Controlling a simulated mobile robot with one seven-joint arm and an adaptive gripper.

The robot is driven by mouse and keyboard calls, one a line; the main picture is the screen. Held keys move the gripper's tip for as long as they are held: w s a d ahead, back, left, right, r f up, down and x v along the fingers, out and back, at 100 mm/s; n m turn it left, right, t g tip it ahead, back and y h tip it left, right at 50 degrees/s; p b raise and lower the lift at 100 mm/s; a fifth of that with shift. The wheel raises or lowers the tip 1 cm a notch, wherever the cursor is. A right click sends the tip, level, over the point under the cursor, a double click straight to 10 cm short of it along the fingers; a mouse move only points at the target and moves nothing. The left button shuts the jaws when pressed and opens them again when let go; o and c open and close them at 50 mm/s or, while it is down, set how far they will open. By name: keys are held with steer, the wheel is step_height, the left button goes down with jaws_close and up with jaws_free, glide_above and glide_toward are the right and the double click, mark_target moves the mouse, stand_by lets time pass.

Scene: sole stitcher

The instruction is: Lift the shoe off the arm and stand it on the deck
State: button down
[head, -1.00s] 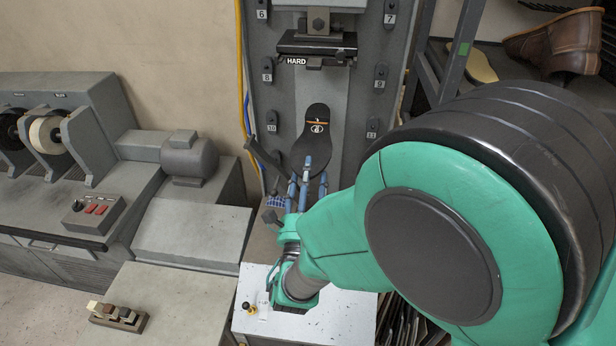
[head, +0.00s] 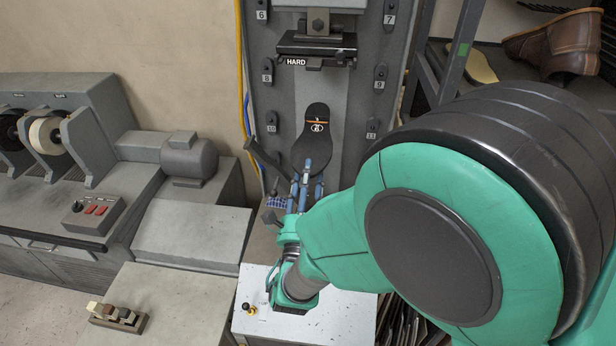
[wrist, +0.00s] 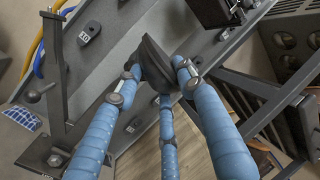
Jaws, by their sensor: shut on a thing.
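The shoe (head: 317,117) shows in the head view as a long black sole shape with an orange line and a white mark. It stands nearly upright in front of the grey machine column. My three-fingered blue gripper (head: 308,172) is shut on its lower end. In the wrist view the shoe is a dark edge-on shape (wrist: 155,62) between the fingertips (wrist: 155,78). The machine's arm cannot be made out clearly behind the shoe and my fingers, so I cannot tell whether they touch. A pale flat top (head: 345,318) lies below my wrist; I cannot tell whether it is the deck.
A black clamp marked HARD (head: 318,45) juts out above the shoe. A dark lever (head: 264,155) stands close left of my fingers. Numbered knobs line the column. A rack with a brown shoe (head: 568,42) is at the right. A grey bench top (head: 190,232) is clear at the left.

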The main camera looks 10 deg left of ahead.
mark_target(308, 157)
steer(key=shift+r, duration=0.25)
steer(key=shift+w+a+r+p, duration=0.15)
steer(key=shift+w+r+p, duration=0.25)
steer(key=shift+r+p, duration=0.2)
steer(key=shift+w+r+p, duration=0.2)
steer(key=shift+r+p, duration=0.2)
steer(key=shift+p, duration=0.65)
stand_by(0.8)
steer(key=shift+r, duration=0.2)
steer(key=shift+s+r+p, duration=0.1)
steer(key=shift+r+p, duration=1)
steer(key=shift+p, duration=0.05)
steer(key=shift+r, duration=0.25)
stand_by(0.4)
steer(key=shift+r+p, duration=0.35)
steer(key=shift+p, duration=0.25)
steer(key=shift+s+r+p, duration=0.1)
steer(key=shift+r+p, duration=0.45)
steer(key=shift+r, duration=0.05)
steer(key=shift+f, duration=0.1)
